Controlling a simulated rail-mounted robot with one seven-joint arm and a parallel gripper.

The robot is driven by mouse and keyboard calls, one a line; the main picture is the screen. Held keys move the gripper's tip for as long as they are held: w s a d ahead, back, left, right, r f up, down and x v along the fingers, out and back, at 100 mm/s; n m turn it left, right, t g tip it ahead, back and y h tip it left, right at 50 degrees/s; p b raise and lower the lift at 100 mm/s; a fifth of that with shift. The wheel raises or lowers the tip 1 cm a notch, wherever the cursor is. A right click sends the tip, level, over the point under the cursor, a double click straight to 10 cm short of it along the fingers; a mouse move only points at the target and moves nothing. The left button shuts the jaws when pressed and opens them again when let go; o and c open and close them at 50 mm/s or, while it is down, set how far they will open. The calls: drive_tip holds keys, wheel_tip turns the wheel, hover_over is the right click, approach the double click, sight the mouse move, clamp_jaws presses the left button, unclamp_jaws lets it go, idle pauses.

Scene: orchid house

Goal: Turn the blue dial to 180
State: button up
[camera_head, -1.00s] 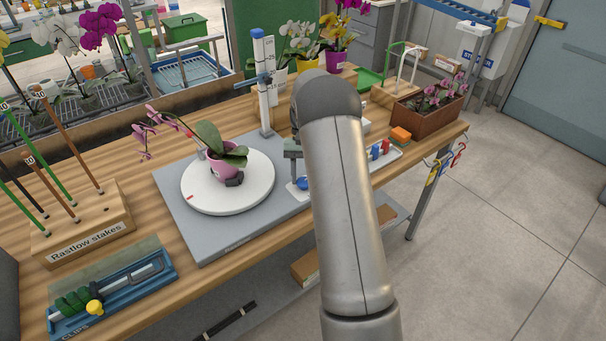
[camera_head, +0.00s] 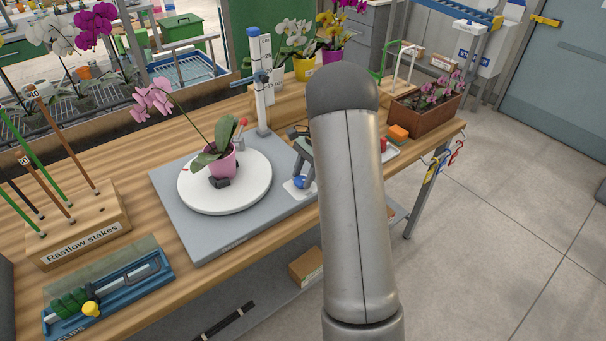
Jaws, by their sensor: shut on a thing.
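The blue dial (camera_head: 300,183) sits on a small white plate at the right corner of the grey base, and only part of it shows. My gripper (camera_head: 303,172) reaches down to it from above and is shut on it; my arm hides part of the gripper, and the fingertips are small in view. The white turntable (camera_head: 250,199) is on the grey base (camera_head: 199,240). It carries an orchid in a pink pot (camera_head: 225,163), with its pink flowers (camera_head: 153,98) leaning to the back left. I cannot read any number at the dial.
A white and blue upright post (camera_head: 259,88) stands behind the turntable. The stakes block (camera_head: 80,232) and blue clip tray (camera_head: 112,297) are at left. An orange block (camera_head: 398,133) and brown planter (camera_head: 425,112) are to the right, past my arm.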

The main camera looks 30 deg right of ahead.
drive_tip(key=m+t, duration=0.2)
drive_tip(key=m, duration=0.2)
drive_tip(key=shift+s+m, duration=0.15)
drive_tip(key=shift+m, duration=0.15)
drive_tip(key=shift+s+m+t+h, duration=0.15)
drive_tip(key=shift+m+t+h, duration=0.4)
drive_tip(key=shift+m, duration=1.35)
drive_tip(key=o, duration=1)
drive_tip(key=shift+c, duration=0.2)
drive_tip(key=v, duration=1.7)
drive_tip(key=shift+s+r, duration=0.15)
drive_tip(key=shift+s, duration=0.15)
drive_tip(key=shift+d, duration=0.1)
